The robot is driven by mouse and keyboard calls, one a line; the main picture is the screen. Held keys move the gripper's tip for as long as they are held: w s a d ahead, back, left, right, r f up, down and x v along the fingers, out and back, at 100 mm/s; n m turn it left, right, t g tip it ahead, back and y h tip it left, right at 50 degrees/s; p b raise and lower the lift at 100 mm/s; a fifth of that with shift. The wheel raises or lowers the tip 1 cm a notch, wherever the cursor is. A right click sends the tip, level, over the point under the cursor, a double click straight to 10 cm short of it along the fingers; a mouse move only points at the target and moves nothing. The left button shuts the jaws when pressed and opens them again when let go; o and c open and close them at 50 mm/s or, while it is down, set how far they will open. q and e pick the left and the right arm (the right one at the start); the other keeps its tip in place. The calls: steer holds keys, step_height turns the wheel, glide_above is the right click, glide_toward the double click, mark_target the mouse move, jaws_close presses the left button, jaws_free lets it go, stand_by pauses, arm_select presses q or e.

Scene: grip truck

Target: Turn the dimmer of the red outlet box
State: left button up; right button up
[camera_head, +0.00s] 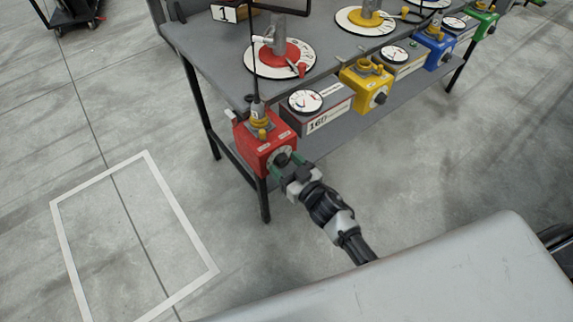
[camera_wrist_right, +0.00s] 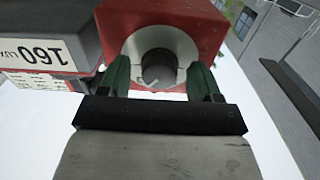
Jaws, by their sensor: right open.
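The red outlet box (camera_head: 254,150) hangs at the front left corner of the grey table, with a black dimmer knob (camera_head: 282,159) on its front face. In the right wrist view the red box (camera_wrist_right: 200,22) fills the top middle, and the dark round dimmer knob (camera_wrist_right: 158,68) sits in a pale ring. My right gripper (camera_head: 284,164) is at the knob. In the wrist view its green fingers (camera_wrist_right: 158,78) stand open, one on each side of the knob. Contact with the knob cannot be made out. My left gripper is not in view.
Yellow (camera_head: 366,88), blue (camera_head: 434,50) and green (camera_head: 483,22) outlet boxes sit along the table edge (camera_head: 190,50) to the right. A grey meter box marked 160 (camera_head: 325,118) stands beside the red one. White floor tape (camera_head: 62,225) marks a clear area at left.

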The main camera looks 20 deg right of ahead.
steer(key=shift+c, duration=0.4)
steer(key=c, duration=0.8)
steer(key=shift+c, duration=0.2)
